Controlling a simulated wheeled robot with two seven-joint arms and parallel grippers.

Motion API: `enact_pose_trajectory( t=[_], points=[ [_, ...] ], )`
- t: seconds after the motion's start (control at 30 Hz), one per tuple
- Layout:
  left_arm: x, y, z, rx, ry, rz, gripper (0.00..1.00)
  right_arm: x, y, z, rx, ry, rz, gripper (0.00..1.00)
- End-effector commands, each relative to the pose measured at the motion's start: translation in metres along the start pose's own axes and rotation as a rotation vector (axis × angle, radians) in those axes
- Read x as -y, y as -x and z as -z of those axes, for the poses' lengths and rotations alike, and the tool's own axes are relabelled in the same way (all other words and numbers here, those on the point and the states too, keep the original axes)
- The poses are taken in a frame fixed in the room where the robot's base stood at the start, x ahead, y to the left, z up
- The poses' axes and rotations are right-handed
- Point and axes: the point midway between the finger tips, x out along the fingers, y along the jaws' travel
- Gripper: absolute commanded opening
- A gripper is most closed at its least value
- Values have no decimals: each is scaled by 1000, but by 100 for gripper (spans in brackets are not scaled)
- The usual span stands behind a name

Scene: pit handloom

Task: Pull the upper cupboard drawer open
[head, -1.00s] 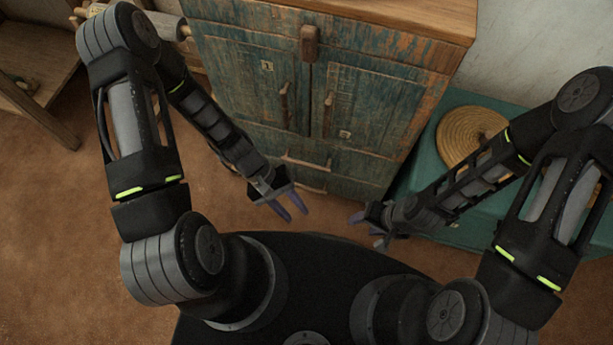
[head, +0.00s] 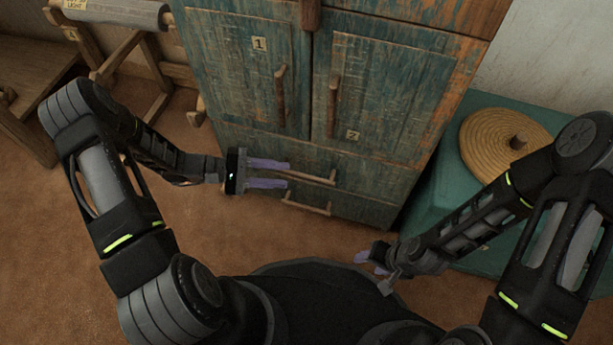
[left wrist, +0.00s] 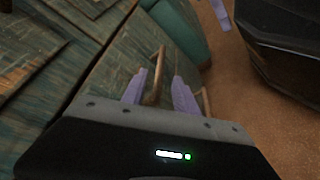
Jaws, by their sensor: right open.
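The blue-green wooden cupboard has two doors, with the upper drawer (head: 375,182) beneath them, and it looks shut. Its wooden bar handle (head: 318,178) runs across the front. My left gripper (head: 288,175) is open and empty, its purple fingers pointing right over the handle's left part. In the left wrist view, the handle (left wrist: 161,62) shows between the two open fingertips (left wrist: 160,78); I cannot tell whether they touch it. My right gripper (head: 372,272) is open and empty, low in front of the cupboard's right side.
The lower drawer's handle (head: 310,207) lies just below. Two upright door handles (head: 281,95) are above. A teal chest (head: 445,190) with a round woven lid (head: 505,140) stands at right. A wooden frame (head: 130,50) stands at left. The brown floor in front is bare.

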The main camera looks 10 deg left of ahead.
Motion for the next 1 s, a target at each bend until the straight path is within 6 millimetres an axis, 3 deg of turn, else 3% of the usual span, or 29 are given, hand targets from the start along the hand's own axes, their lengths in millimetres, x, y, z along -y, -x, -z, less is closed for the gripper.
enact_pose_trajectory(
  t=[0.53, 0.9, 1.0],
  points=[
    [2, -70, 0, 3, 0, 1, 35, -6, -21, 1, -8, -1, 0, 49],
    [0, -77, 0, 1, 1, 1, 35, -6, -21, 2, -10, -1, 0, 49],
    [1, -77, 0, 1, 1, 1, 27, -6, -21, 2, -10, -1, 0, 49]
  ],
)
